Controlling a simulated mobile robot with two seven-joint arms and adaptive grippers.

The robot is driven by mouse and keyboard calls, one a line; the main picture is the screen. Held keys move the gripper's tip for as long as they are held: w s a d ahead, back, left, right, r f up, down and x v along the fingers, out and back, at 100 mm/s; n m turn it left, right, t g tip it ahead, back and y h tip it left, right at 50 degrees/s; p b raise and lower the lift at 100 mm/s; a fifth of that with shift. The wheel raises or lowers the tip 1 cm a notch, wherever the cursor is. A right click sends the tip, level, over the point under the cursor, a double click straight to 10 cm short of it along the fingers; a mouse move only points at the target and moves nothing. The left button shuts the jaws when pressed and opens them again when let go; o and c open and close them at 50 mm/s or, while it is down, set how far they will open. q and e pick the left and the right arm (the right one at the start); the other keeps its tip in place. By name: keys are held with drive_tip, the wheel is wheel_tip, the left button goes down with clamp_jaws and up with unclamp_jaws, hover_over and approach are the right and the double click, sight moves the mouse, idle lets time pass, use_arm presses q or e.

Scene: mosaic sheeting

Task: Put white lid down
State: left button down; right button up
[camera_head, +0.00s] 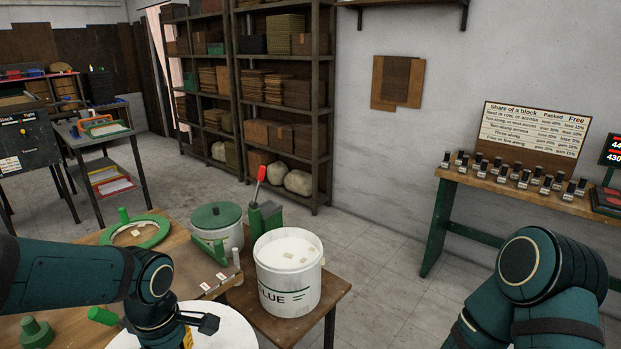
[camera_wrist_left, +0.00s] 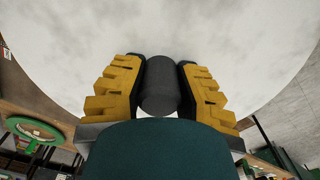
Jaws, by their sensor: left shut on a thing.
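The white lid (camera_head: 228,331) is a round white disc at the bottom of the head view, partly hidden by my left arm. It fills most of the left wrist view (camera_wrist_left: 60,40). My left gripper (camera_head: 188,338) is shut on the lid's dark round knob (camera_wrist_left: 160,88), with a yellow finger on each side. I cannot tell how far the lid is above the table. The white glue bucket (camera_head: 289,298) stands open to its right, with pale bits on its white contents. My right arm shows at the lower right, but its gripper is out of view.
The wooden table (camera_head: 320,312) also bears a green-lidded pot (camera_head: 216,217), a green holder with a red-handled tool (camera_head: 262,205) and a green ring (camera_head: 135,233). A bench with several small dark-capped pieces (camera_head: 515,177) stands at right. Shelves (camera_head: 280,90) stand behind; floor between is clear.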

use_arm(q)
drive_tip(key=w+d+f+m+b, duration=0.2)
drive_tip(key=f+m, duration=0.6)
drive_tip(key=f, duration=0.1)
drive_tip(key=w+d+f+m+b, duration=0.2)
drive_tip(key=w+d+f+m, duration=0.1)
drive_tip(key=f+m, duration=0.4)
wheel_tip(320, 180, down, 3)
drive_tip(key=shift+w+d+r+m, duration=0.1)
drive_tip(key=shift+w+d+m, duration=0.15)
drive_tip(key=shift+m, duration=0.15)
